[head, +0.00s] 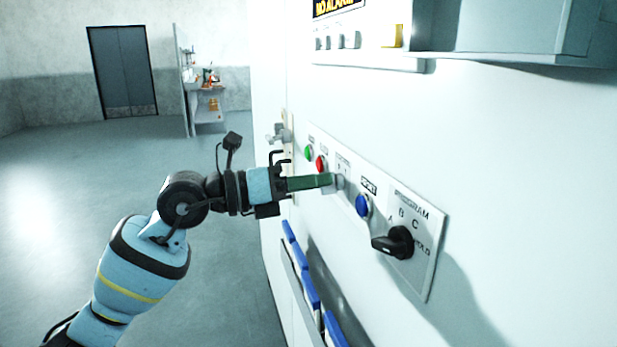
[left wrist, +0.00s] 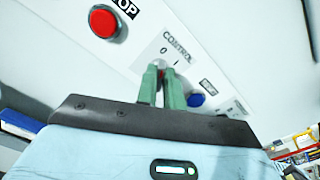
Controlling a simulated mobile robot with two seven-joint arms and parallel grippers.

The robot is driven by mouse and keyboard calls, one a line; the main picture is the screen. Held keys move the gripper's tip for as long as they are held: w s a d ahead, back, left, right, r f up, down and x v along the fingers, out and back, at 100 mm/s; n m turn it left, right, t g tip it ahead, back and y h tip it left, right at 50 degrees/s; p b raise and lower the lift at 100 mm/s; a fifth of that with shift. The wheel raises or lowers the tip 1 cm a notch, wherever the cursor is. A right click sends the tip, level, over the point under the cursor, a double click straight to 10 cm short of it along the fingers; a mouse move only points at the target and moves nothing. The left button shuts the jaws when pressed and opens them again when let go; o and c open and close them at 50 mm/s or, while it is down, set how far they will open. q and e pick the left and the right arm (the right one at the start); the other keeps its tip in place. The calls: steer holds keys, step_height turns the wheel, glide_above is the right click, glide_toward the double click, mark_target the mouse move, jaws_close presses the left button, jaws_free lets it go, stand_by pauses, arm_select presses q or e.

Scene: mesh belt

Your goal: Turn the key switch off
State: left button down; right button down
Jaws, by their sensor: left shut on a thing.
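The key switch (left wrist: 159,65) sits under the label CONTROL with marks 0 and 1 in the left wrist view. My left gripper (left wrist: 160,72) is shut on its key, with the green fingers close together on it. Most of the key is hidden between the fingers, so I cannot tell which mark it points to. In the head view my left gripper (head: 328,181) reaches the panel (head: 432,262) from the left, its fingertips at the key switch between the red button and the blue button. My right gripper is not in view.
On the panel are a green button (head: 309,153), a red button (head: 320,164), a blue button (head: 362,206) and a black program selector knob (head: 398,243). A box (head: 520,30) overhangs above. The floor at left is clear.

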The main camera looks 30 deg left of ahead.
arm_select(q)
steer(key=shift+d+f, duration=0.2)
steer(key=shift+f, duration=0.15)
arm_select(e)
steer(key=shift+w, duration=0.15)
arm_select(q)
steer(key=c, duration=1.6)
jaws_free()
steer(key=shift+w+d, duration=0.1)
steer(key=shift+w, duration=0.05)
steer(key=shift+o, duration=0.4)
steer(key=shift+r, duration=0.15)
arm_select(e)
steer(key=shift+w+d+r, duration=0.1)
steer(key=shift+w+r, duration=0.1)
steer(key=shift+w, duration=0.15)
